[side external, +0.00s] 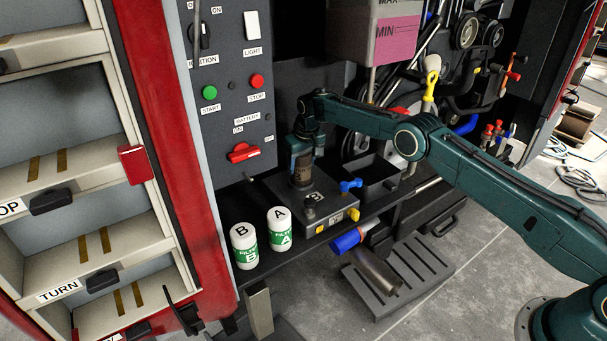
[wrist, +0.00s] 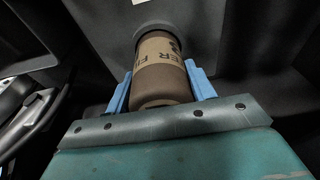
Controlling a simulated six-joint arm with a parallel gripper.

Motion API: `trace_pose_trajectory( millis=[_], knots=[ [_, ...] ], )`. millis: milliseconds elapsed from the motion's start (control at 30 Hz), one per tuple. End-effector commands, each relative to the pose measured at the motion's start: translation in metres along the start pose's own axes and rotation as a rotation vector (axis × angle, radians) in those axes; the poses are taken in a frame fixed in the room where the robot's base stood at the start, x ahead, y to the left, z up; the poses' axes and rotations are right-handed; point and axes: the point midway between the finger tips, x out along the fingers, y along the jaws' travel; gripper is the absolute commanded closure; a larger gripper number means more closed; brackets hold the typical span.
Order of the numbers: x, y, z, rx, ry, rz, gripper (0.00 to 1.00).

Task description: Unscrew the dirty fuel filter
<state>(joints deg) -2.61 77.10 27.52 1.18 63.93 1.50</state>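The dirty fuel filter (wrist: 160,70) is a brown, stained canister with a worn paper label. It stands upright in the dark filter housing (side external: 325,209) in the side view. My gripper (side external: 302,163) is at the filter from above and behind. In the wrist view, its two blue fingers (wrist: 159,82) lie one on each side of the filter, apparently against its sides. The filter's join with the housing is partly hidden.
Two white-and-green filters, B (side external: 244,246) and A (side external: 280,230), stand on the shelf left of the housing. A control panel (side external: 228,85) rises behind.

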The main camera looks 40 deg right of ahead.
Motion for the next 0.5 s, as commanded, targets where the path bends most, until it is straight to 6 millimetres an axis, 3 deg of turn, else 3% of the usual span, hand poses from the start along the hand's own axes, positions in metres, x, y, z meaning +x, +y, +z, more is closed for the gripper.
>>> trace_pose_trajectory(
  millis=[33, 100, 167, 333, 500],
  knots=[
    [-0.0001, 0.0000, 0.0000, 0.000, 0.000, 0.000, 0.59],
    [-0.0001, 0.0000, 0.0000, 0.000, 0.000, 0.000, 0.73],
    [-0.0016, 0.0000, -0.0011, 0.000, 0.003, 0.000, 0.78],
    [-0.0016, 0.0005, -0.0012, -0.047, 0.003, -0.010, 0.78],
    [-0.0012, 0.0018, -0.0013, -0.206, 0.004, -0.042, 0.78]
  ],
)
